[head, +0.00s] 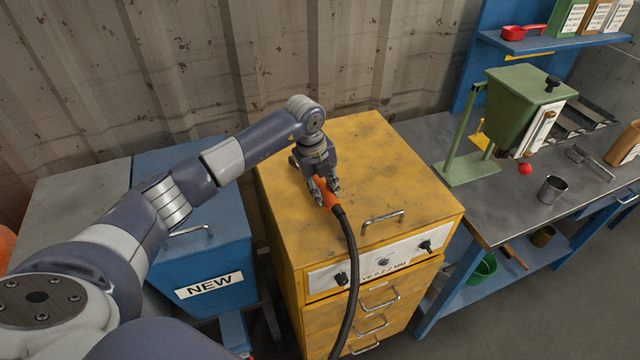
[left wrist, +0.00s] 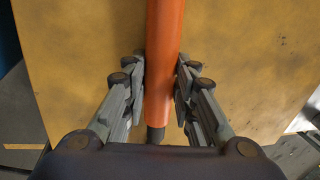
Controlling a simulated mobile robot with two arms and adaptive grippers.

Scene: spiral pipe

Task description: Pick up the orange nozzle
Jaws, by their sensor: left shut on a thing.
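The orange nozzle (head: 325,194) is at the top of the yellow cabinet (head: 370,150), with a black hose (head: 350,255) running from it down over the cabinet's front. My left gripper (head: 326,184) points down over the cabinet top and is shut on the nozzle. In the left wrist view the nozzle (left wrist: 164,60) runs upright through the picture between the two fingers (left wrist: 160,88), one on each side. I cannot tell whether the nozzle touches the cabinet top. My right gripper is not in view.
A blue box marked NEW (head: 208,286) stands left of the cabinet. A corrugated wall (head: 280,50) stands behind. The cabinet top is otherwise clear.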

